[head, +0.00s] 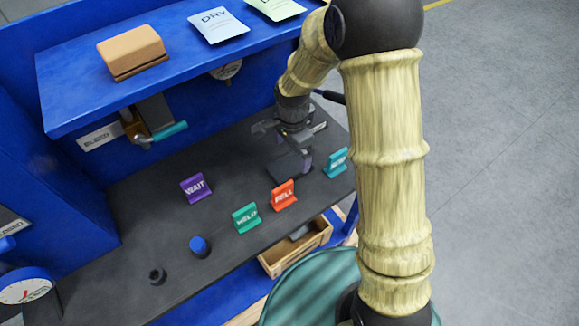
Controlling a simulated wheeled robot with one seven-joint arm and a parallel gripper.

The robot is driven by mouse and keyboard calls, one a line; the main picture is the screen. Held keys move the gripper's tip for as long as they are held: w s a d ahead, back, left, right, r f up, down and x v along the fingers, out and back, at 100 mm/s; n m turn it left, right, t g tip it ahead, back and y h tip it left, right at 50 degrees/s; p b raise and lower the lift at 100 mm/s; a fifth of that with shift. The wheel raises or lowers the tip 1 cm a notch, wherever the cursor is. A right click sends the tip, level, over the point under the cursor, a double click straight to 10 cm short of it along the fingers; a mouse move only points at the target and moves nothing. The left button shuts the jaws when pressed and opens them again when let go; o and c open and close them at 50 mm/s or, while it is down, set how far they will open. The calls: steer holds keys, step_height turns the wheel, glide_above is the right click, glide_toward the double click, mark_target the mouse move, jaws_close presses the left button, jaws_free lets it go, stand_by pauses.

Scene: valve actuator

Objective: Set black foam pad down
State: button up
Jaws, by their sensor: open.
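A dark, flat block that looks like the black foam pad (286,169) is on the dark bench top (150,255), just below my gripper in the picture. My gripper (296,146) is open and close above the pad, at the back right of the bench. Whether the fingers still touch the pad is too small to tell. Part of the area around the pad is hidden by the gripper.
Label stands line the bench: purple WAIT (196,187), green WELD (246,218), orange (284,195) and teal (336,162). A blue-capped piece (200,246) stands front left. A blue shelf (95,85) overhangs the back. An open wooden drawer (297,250) is in front.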

mark_target(291, 163)
steer(key=shift+s+a+f+p, duration=0.1)
steer(key=shift+f+p, duration=0.1)
steer(key=shift+f, duration=1.1)
steer(key=shift+s+f+p, duration=0.1)
steer(key=shift+f+p, duration=0.1)
steer(key=shift+f, duration=1.1)
steer(key=c, duration=1.1)
steer(key=shift+r, duration=0.15)
steer(key=shift+c, duration=0.2)
step_height(291, 163, up, 10)
steer(key=shift+b, duration=0.35)
